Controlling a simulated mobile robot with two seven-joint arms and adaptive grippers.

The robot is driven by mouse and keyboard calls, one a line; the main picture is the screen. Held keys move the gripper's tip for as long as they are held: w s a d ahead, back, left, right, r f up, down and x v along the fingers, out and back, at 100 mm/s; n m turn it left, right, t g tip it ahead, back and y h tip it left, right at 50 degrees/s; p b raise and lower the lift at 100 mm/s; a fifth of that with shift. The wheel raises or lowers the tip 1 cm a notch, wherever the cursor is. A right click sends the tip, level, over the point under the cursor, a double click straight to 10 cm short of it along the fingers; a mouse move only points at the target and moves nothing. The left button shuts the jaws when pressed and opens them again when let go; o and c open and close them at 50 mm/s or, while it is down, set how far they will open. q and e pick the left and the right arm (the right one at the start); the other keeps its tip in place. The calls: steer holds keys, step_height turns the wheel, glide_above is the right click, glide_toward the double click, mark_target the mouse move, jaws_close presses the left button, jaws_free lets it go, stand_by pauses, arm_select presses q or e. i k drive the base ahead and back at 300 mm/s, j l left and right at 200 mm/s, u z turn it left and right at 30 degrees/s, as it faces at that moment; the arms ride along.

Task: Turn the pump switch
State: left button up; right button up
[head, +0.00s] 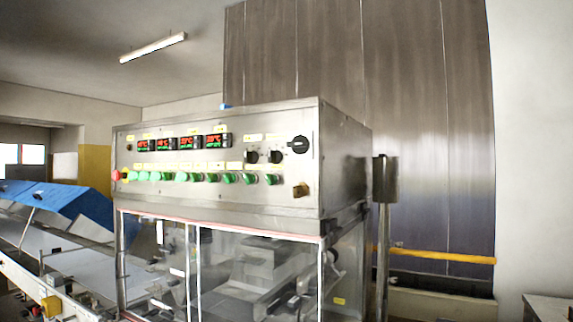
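The metal control panel (225,195) of the machine fills the middle of the head view. Two small black rotary knobs (264,157) sit side by side at its right, and a larger black rotary switch (298,145) is further right and a little higher. A row of green switches (212,178) runs along the panel below yellow labels. The label writing is too small to read, so I cannot tell which control is the pump switch. Neither of my grippers shows in the head view.
Clear guard panels (262,275) enclose the machine below the control box. A conveyor with a blue cover (70,205) extends to the left. A metal post (383,215) stands at the machine's right. A table corner (548,306) shows at the lower right.

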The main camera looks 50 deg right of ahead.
mark_target(180, 177)
steer(key=z, duration=1.35)
